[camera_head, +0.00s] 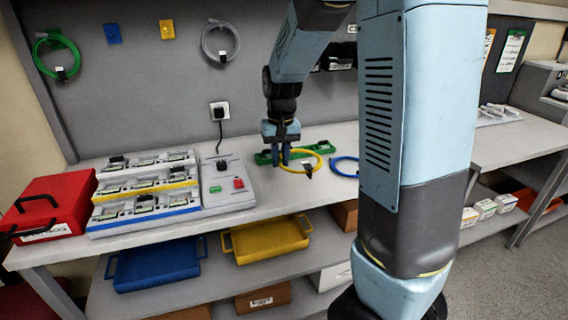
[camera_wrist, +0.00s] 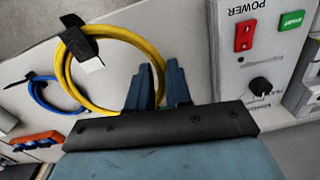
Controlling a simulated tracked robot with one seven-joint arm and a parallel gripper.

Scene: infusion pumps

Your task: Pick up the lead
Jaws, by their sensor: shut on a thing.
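The lead is a yellow coil with a black clip (camera_head: 319,160), to the right of my gripper at the workbench. In the wrist view the yellow lead (camera_wrist: 135,43) shows as a loop with a black clip and a white tag at its upper left. My gripper (camera_head: 280,158) points down, with its fingers closed on the right side of the loop. The blue fingers (camera_wrist: 158,85) hide the gripped part of the lead. I cannot tell whether the coil is clear of the bench top.
A blue coiled lead (camera_head: 345,159) lies just right of the yellow one. A green strip (camera_head: 263,158) lies behind. A grey power box (camera_head: 228,184) with red and green switches stands left, beside racks of pumps (camera_head: 145,203) and a red case (camera_head: 55,205).

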